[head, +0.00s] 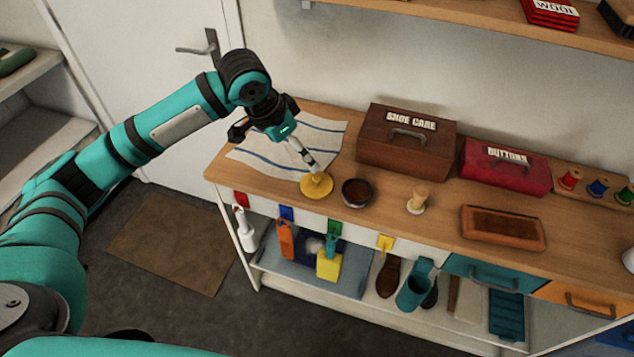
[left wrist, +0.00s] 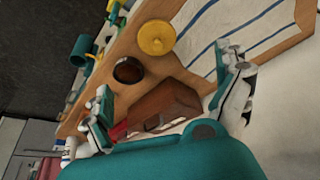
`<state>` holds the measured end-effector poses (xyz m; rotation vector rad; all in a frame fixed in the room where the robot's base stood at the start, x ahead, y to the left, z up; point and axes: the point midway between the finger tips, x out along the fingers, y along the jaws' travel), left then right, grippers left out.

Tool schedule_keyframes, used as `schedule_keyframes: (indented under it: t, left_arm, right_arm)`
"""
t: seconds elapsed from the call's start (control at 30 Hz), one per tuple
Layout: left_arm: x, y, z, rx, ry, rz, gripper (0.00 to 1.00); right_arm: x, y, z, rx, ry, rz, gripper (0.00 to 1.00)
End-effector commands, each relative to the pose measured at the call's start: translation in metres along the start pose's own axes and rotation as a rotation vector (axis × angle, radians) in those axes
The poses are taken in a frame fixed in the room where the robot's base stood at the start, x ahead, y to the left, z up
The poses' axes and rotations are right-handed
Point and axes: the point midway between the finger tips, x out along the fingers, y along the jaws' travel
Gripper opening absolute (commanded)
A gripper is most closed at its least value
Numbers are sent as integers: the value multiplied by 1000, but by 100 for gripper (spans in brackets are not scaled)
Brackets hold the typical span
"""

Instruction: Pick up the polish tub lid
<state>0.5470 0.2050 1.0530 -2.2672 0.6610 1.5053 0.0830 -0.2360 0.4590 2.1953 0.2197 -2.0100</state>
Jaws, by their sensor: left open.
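The polish tub lid (head: 316,185) is a round yellow disc with a raised knob, lying near the front edge of the wooden counter. It also shows at the top of the left wrist view (left wrist: 157,37). The open polish tub (head: 357,192), dark with brown polish inside, stands just right of it. My left gripper (head: 307,158) is above and behind the lid in the head view. In the left wrist view its two fingers (left wrist: 163,75) are spread wide with nothing between them, and the lid lies beyond the fingertips. My right gripper is not in view.
A striped cloth (head: 322,133) lies behind the lid. A brown shoe care box (head: 405,143) and a red buttons box (head: 505,170) stand at the back. Items hang below the counter's front edge.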

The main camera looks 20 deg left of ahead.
Motion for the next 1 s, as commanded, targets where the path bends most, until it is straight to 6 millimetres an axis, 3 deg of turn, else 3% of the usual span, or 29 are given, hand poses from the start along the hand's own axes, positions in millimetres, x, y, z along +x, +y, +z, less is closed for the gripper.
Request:
schedule_keyframes:
  t: [0.4, 0.67, 1.0]
  left_arm:
    - [85, 1, -1, -1, 0, 2, 100]
    - [104, 2, -1, 1, 0, 1, 100]
    - [148, 5, -1, 1, 1, 0, 100]
  right_arm:
    - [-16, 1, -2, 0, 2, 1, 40]
    - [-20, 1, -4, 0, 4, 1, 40]
    - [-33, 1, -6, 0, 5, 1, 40]
